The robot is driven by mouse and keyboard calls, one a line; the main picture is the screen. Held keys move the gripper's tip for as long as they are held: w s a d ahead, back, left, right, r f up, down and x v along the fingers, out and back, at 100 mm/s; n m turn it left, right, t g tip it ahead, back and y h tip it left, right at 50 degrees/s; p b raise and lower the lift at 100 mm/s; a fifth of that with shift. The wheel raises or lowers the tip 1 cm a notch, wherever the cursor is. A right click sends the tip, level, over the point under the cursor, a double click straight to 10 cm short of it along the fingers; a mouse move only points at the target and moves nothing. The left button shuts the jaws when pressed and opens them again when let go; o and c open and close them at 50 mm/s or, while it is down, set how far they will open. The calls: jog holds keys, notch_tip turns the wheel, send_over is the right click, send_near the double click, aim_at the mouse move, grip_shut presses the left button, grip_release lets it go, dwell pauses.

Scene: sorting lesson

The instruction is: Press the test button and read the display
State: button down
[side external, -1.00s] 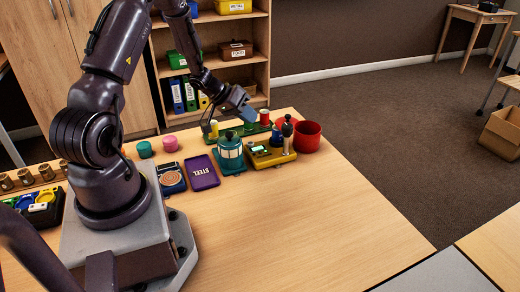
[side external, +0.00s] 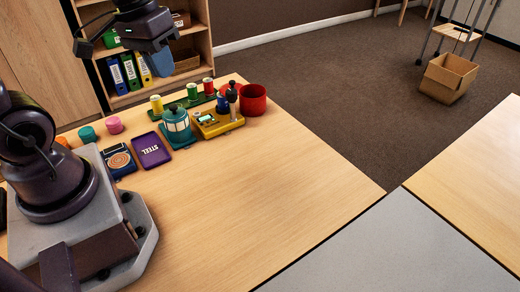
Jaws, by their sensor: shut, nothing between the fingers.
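A yellow tester (side external: 221,128) stands near the far edge of the table. A small pale display (side external: 206,119) shows on its top left; its reading is too small to make out. A black-topped post (side external: 232,97) rises at its back right, and a blue spool (side external: 222,104) is beside the post. I cannot tell which part is the test button. My gripper (side external: 163,66) is shut and empty, pointing down. In the picture it is above and left of the tester, apart from it, in front of the shelf.
A teal lantern (side external: 177,124) stands just left of the tester, and a red cup (side external: 253,98) to its right. Several coloured spools (side external: 193,92) stand behind. A purple STEEL plate (side external: 151,150) lies left. The table's front right is clear.

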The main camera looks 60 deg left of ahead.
jog(key=s+d+r+m+t+y, duration=0.1)
jog(key=s+d+r+m+t, duration=0.2)
jog(key=d+r+m, duration=0.1)
notch_tip(320, 180, up, 3)
jog(key=shift+s+d+f+t, duration=0.2)
jog(key=shift+d+t, duration=0.1)
jog(key=shift+d, duration=0.45)
jog(key=c, duration=1.8)
grip_release()
